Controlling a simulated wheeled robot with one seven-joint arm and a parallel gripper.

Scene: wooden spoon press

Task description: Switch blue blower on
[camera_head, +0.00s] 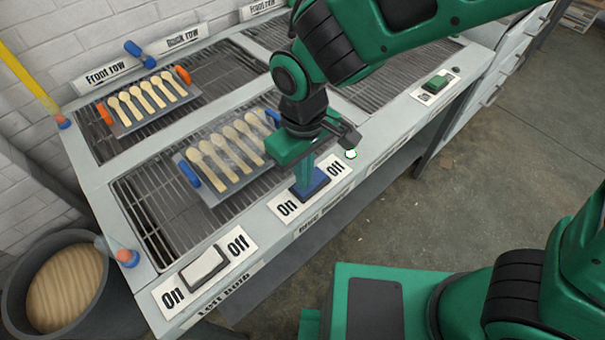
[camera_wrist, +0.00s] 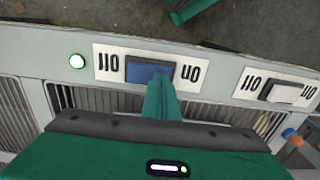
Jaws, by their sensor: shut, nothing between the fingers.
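The blue blower's rocker switch (camera_head: 313,187) sits on the front panel on a white plate, with On at its lower left and Off at its upper right. In the wrist view the blue switch (camera_wrist: 142,71) appears upside down, with On on the right. My gripper (camera_head: 302,183) is shut and empty, pointing down at the switch. In the wrist view its closed fingertips (camera_wrist: 162,76) overlap the On-side end of the switch. I cannot tell whether they touch it. The fingers hide part of the switch.
A white switch (camera_head: 204,264) lies to the left and a green switch (camera_head: 436,83) to the right. A round lit lamp (camera_head: 350,154) is near the Off label. A tray of wooden spoons (camera_head: 222,165) stands behind my gripper, partly hidden. Open floor lies in front.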

